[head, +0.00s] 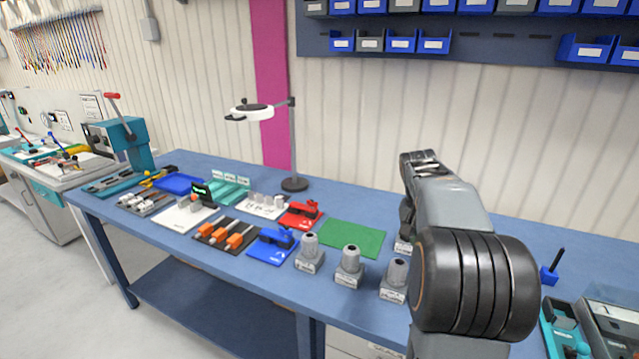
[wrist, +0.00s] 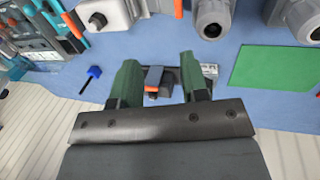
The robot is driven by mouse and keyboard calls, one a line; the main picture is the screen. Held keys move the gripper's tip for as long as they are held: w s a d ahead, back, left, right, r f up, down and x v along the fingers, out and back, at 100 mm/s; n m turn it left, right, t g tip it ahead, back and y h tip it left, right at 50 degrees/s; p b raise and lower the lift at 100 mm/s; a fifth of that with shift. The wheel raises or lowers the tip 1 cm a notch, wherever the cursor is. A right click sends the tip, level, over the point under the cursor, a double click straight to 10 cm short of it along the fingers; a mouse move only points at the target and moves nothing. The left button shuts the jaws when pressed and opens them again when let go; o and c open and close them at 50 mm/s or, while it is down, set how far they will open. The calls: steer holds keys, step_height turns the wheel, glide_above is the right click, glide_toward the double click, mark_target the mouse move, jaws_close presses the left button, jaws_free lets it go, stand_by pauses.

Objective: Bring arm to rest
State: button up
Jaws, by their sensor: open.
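My arm (head: 460,250) reaches up and over the blue workbench (head: 235,275) at the right of the head view. Its gripper end is mostly hidden behind my own links there. In the wrist view my gripper (wrist: 157,68) shows two green fingers spread apart, with nothing held between them.
Grey cable-gland-like fittings (head: 349,265) stand along the front edge, left of my arm. A green mat (head: 352,238) lies behind them. A lamp (head: 293,150) stands at the back. A small blue holder (head: 550,274) is to the right. Blue bins (head: 401,43) hang on the wall.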

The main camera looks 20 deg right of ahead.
steer(key=s+a+f+n+t, duration=0.2)
steer(key=s+a+n, duration=0.1)
steer(key=a, duration=0.5)
steer(key=s+a+f+n+t+y, duration=0.1)
steer(key=s+a+f+n+t, duration=0.1)
steer(key=a, duration=0.7)
steer(key=s+a+f+n+t+y, duration=0.1)
steer(key=s+a+f+n+t, duration=0.1)
steer(key=s+a, duration=0.3)
steer(key=a+n, duration=0.1)
steer(key=a, duration=0.2)
steer(key=shift+a+n, duration=0.35)
steer(key=shift+n, duration=0.05)
